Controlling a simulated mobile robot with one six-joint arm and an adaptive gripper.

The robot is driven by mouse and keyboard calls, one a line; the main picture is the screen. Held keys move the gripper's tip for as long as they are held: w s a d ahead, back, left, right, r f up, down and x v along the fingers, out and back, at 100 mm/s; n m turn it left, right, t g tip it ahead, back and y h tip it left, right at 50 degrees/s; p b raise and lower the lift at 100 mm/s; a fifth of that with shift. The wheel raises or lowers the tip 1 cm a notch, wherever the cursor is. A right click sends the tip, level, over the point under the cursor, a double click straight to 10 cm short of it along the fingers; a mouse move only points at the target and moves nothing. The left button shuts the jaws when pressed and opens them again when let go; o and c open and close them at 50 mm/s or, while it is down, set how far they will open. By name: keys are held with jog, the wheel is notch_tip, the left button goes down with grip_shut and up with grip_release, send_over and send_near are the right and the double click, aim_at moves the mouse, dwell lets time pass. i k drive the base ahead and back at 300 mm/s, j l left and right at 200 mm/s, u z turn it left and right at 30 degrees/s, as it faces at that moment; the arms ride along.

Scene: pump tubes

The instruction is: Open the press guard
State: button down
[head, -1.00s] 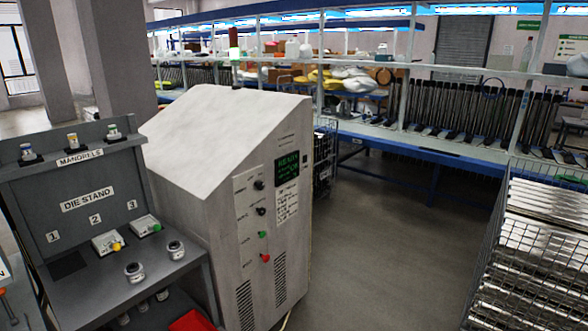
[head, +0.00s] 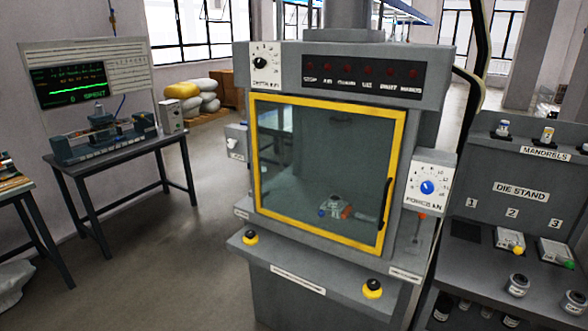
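The press guard (head: 320,165) is a clear panel in a yellow frame on the front of the grey press (head: 440,75). It appears closed over the press opening. A dark vertical handle (head: 385,203) is on its right side. Through the panel I see a small grey part with a red and a blue spot near the bottom, its details unclear. My gripper is not in view.
A front ledge (head: 325,280) with two yellow-and-black buttons juts out below the guard. A die stand (head: 520,192) stands close on the right. A bench (head: 125,160) with an instrument and a screen above it is on the left. Floor between bench and press is clear.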

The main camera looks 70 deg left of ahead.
aim_at(399, 116)
jog(key=u, duration=2.3)
